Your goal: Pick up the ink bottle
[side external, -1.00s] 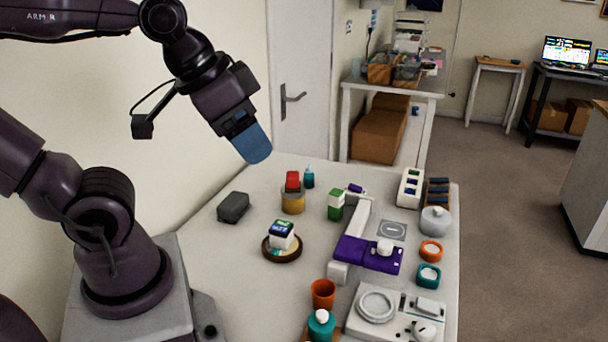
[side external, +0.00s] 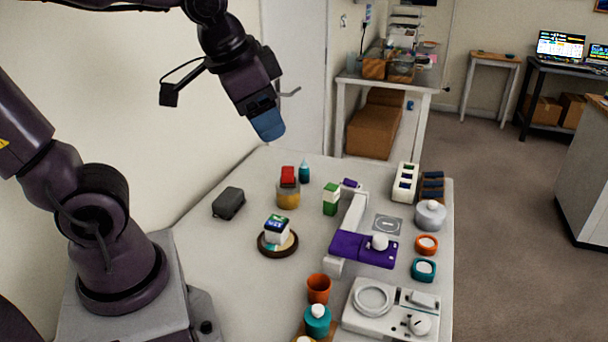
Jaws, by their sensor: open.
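A small teal bottle with a pointed nozzle (side external: 304,172), which looks like the ink bottle, stands upright near the back edge of the table. My gripper (side external: 268,125) is in the air above and to the left of it in the picture, clear of everything. Its blue fingers are seen nearly edge-on, open, with nothing visible in them. A larger teal bottle with a white cap (side external: 318,321) stands at the front of the table.
A green-and-white bottle (side external: 331,199) is to the right, beside a purple-and-white device (side external: 364,249). A dark grey case (side external: 229,203) lies left.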

